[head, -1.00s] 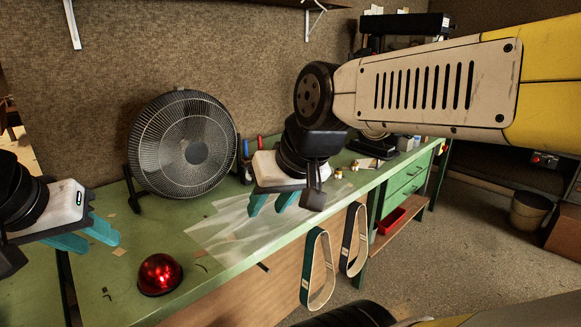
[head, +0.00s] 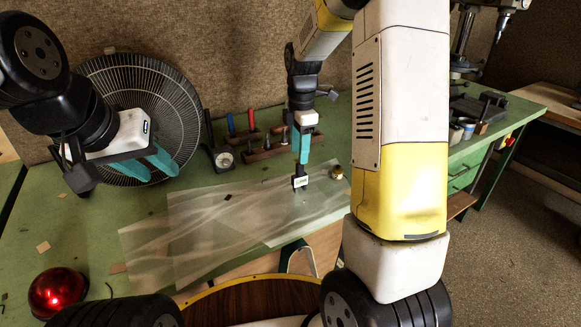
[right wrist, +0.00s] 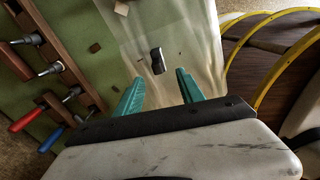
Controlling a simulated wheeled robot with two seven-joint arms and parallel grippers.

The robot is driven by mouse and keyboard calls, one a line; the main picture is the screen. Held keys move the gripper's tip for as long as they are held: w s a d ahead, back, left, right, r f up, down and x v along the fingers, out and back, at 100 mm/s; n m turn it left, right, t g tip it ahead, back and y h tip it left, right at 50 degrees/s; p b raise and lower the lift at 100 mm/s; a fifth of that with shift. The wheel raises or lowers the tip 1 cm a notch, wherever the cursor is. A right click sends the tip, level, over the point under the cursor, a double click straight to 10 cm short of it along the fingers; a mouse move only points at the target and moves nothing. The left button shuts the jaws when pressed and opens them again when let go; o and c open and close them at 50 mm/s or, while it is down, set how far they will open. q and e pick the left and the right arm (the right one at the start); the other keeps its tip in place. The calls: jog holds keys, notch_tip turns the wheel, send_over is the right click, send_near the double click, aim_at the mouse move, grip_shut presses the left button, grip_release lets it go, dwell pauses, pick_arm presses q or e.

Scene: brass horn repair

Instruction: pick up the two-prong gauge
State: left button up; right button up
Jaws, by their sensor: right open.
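A small black block with a pale label face (head: 300,182), which I take to be the two-prong gauge, is on the clear sheet on the green bench. In the right wrist view this dark block (right wrist: 157,60) lies ahead of the fingertips, between their lines. I cannot make out its prongs. My right gripper (head: 304,163) points down just above it, its teal fingers apart and empty in the right wrist view (right wrist: 161,80). My left gripper (head: 150,168) is open and empty in front of the fan, away from the block.
The fan (head: 150,110) stands at the back left. Wooden tool racks (head: 265,152), a round dial (head: 223,159) and a small jar (head: 338,172) are near the right gripper. A red lamp (head: 58,292) sits at front left. The clear sheet (head: 200,225) is mostly bare.

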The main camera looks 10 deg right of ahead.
aim_at(300, 175)
jog(key=shift+w+d+f+n, duration=0.1)
jog(key=shift+w+f+n, duration=0.3)
jog(key=shift+f, duration=0.55)
notch_tip(300, 175, down, 7)
jog(key=shift+s+d+f, duration=0.1)
grip_shut()
